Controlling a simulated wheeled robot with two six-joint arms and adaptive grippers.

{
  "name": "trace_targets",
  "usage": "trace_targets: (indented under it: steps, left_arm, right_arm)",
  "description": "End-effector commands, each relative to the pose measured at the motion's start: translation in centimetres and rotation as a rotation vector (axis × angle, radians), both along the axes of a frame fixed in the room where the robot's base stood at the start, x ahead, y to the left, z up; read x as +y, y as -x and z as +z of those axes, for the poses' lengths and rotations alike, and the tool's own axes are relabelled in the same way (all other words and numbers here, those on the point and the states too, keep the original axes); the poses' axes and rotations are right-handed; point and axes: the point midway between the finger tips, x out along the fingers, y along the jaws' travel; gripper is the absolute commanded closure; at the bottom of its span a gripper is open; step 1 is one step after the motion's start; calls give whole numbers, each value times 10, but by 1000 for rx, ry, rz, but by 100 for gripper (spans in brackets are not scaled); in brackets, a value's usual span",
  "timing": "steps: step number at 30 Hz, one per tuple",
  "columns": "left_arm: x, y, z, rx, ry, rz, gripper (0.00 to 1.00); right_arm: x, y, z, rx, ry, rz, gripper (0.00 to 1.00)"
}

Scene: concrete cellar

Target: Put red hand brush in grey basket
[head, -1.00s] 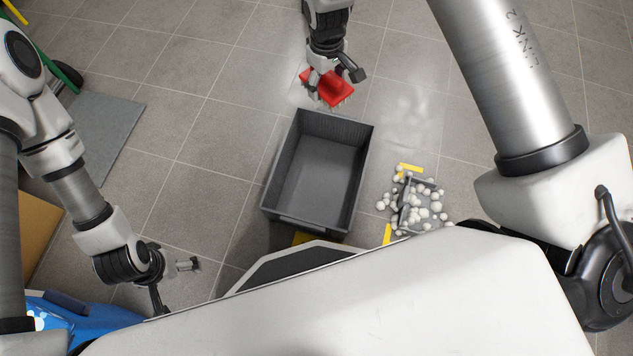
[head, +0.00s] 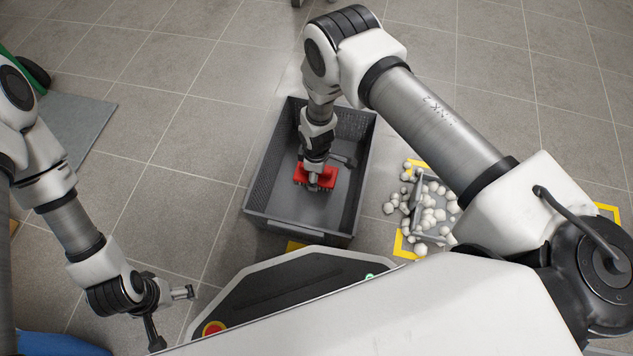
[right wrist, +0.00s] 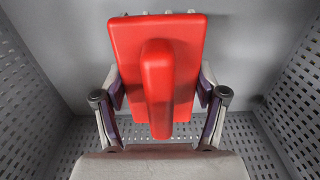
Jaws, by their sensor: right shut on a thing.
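The grey basket (head: 266,155) is an open, deep box with perforated walls on the floor in front of me. My right gripper (head: 316,184) points down inside the basket's outline and is shut on the red hand brush (head: 328,177). In the right wrist view the brush (right wrist: 190,45) shows its handle and flat back between the fingers, with basket walls on both sides. Its gap to the basket floor cannot be told. My left gripper (head: 173,318) is open and empty, left of the basket.
A small grey container (head: 419,190) with white balls in and around it stands right of the basket, by yellow floor markings (head: 400,246). A grey mat (head: 80,130) lies at the far left.

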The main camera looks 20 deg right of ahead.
Motion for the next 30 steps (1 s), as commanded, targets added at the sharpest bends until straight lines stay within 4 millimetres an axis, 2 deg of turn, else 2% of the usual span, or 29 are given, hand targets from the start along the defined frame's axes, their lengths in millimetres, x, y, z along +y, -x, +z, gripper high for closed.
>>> trace_targets:
  steps: [1,3,10,14,15,16,17,26,30]
  left_arm:
    - [0,0,-14,-1,0,2,4]
    - [0,-1,-20,-2,0,3,4]
    - [0,-1,-16,-3,0,4,4]
    - [1,-1,-19,-3,0,4,4]
    - [1,-1,-18,-2,0,5,4]
    - [1,-1,-18,-2,0,5,4]
    - [1,-1,-18,-2,0,4,4]
    - [1,-1,-18,-2,0,4,4]
    - [0,0,-7,-1,0,3,4]
  right_arm:
    - [0,0,-17,1,-1,0,67]
    - [0,1,-26,1,-1,-2,67]
    - [0,0,-23,1,0,-2,66]
    - [0,0,-27,1,0,-2,66]
    - [0,0,-26,1,0,-2,18]
    - [0,0,-26,1,0,-2,7]
    - [0,0,-26,1,0,-2,4]
    - [0,0,-25,1,0,-2,4]
    - [0,0,-11,0,0,-2,4]
